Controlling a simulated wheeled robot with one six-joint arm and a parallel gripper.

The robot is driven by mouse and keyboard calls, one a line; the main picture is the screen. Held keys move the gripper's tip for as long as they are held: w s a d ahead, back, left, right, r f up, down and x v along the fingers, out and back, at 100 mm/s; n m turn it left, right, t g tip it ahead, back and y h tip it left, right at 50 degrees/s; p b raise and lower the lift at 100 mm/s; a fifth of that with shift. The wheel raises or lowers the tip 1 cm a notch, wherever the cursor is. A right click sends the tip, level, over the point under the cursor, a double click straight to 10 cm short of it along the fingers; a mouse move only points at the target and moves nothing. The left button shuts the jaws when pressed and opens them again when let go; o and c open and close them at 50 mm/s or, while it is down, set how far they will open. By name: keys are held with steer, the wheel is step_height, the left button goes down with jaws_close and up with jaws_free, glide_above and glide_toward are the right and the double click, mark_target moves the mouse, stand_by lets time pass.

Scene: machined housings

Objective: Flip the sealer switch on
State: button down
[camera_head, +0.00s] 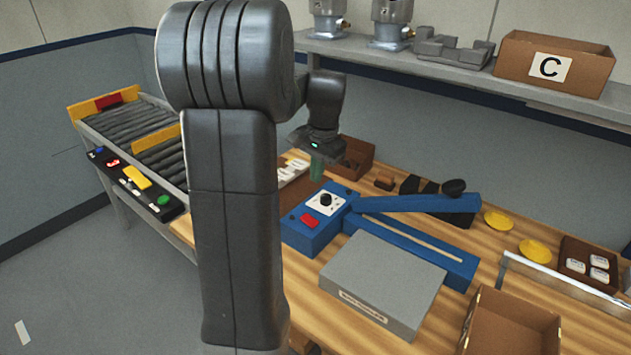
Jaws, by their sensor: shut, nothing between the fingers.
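The blue sealer (318,242) stands on the wooden workbench. Its control box carries a black dial on a white plate (325,202) and a red switch (310,220) in front of the dial. Which way the switch is tipped is too small to tell. The sealer's blue arm (420,204) is raised at a slant, with a black knob at its right end. My gripper (317,172) is shut and empty, above and behind the control box, apart from the switch. Its fingers are small and partly blurred in this view.
A grey labelled platform (383,285) stands in front of the sealer. An open cardboard box (510,325) is at the front right. Yellow dishes (535,250) and a tray of white items (588,264) lie right. A roller conveyor (135,131) with a button panel stands left.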

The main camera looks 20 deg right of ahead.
mark_target(304, 216)
steer(key=shift+f+b, duration=0.1)
steer(key=shift+b, duration=0.35)
steer(key=shift+w+a+r+t+b, duration=0.2)
steer(key=shift+r+t+b, duration=0.15)
steer(key=shift+b, duration=0.4)
steer(key=shift+f, duration=0.1)
steer(key=f, duration=0.4)
steer(key=w+a+f+p, duration=0.1)
steer(key=f, duration=0.4)
steer(key=w+f+p, duration=0.1)
steer(key=f, duration=0.3)
steer(key=shift+w+a+f, duration=0.2)
steer(key=shift+a+f, duration=0.05)
steer(key=shift+f, duration=0.1)
